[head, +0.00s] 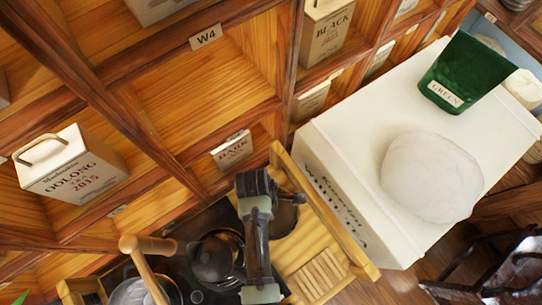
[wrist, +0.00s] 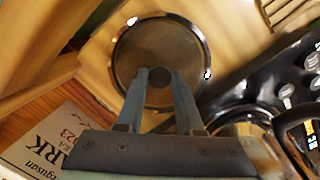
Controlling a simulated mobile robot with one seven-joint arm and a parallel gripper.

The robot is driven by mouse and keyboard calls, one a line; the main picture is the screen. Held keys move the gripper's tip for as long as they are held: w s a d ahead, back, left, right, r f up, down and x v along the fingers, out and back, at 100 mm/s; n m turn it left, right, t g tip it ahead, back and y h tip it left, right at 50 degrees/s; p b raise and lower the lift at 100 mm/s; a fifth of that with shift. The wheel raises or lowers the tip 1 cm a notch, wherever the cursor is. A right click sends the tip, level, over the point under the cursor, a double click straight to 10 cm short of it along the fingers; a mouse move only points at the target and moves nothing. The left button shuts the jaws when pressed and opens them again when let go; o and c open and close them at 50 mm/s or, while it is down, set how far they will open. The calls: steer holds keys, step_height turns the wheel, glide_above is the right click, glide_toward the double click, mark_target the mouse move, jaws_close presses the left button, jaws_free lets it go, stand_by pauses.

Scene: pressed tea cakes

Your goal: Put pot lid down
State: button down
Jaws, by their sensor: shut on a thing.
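The pot lid (wrist: 140,45) is a dark round disc with a pale metal rim and a small dark knob, filling the upper middle of the wrist view. My gripper (wrist: 160,78) is shut on the knob, with both fingers along its sides. In the head view my gripper (head: 283,196) is over the light wooden tray (head: 300,245), beside the white box. A dark part of the lid (head: 286,218) shows below it there, mostly hidden. I cannot tell whether the lid touches the wood.
A dark pot (head: 212,262) and other vessels stand left of my arm on a black surface. A white box (head: 400,235) to the right carries a pale round lump (head: 430,175) and a green container (head: 465,70). Wooden shelves with tea boxes (head: 75,170) rise behind.

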steer(key=shift+f, duration=0.15)
steer(key=c, duration=0.5)
jaws_free()
steer(key=shift+c, duration=0.2)
step_height(320, 180, up, 12)
steer(key=a, duration=0.1)
steer(key=shift+w+a, duration=0.15)
steer(key=shift+a, duration=0.25)
